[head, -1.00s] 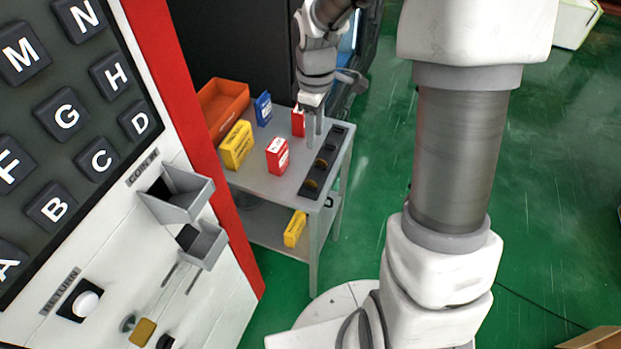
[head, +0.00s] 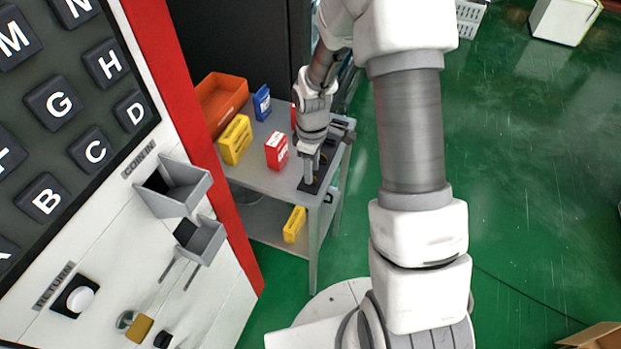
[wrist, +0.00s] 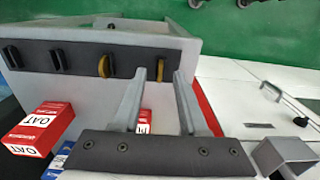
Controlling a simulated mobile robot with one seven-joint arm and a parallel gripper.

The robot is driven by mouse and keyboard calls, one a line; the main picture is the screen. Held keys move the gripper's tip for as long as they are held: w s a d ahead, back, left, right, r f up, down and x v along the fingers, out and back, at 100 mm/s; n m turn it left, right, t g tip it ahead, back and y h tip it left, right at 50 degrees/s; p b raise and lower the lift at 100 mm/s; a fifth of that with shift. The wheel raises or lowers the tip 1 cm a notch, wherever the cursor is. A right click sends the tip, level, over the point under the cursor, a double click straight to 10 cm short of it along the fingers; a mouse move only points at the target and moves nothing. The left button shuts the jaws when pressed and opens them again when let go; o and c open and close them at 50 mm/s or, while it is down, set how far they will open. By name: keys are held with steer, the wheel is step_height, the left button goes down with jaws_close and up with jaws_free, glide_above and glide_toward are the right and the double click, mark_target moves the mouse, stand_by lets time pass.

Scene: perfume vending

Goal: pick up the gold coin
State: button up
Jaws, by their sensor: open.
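A black coin tray (head: 309,188) lies along the right edge of the grey cart top. In the wrist view the tray (wrist: 80,48) holds two upright gold coins, one nearer the middle (wrist: 103,66) and one at the right end (wrist: 160,69). Two dark coins (wrist: 57,60) stand in the slots to the left. My gripper (wrist: 160,76) is open, with the right-end gold coin showing between its fingertips. I cannot tell whether a finger touches it. In the head view my gripper (head: 311,180) is down at the tray's near end and hides part of it.
On the cart (head: 265,182) stand an orange bin (head: 222,100), a yellow box (head: 235,140), a blue box (head: 262,103) and a red box (head: 276,151). Another yellow box (head: 294,224) sits lower down. The vending machine's coin chute (head: 172,188) is at the left.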

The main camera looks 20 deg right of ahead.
steer(key=shift+f, duration=0.7)
jaws_close()
steer(key=shift+r, duration=0.1)
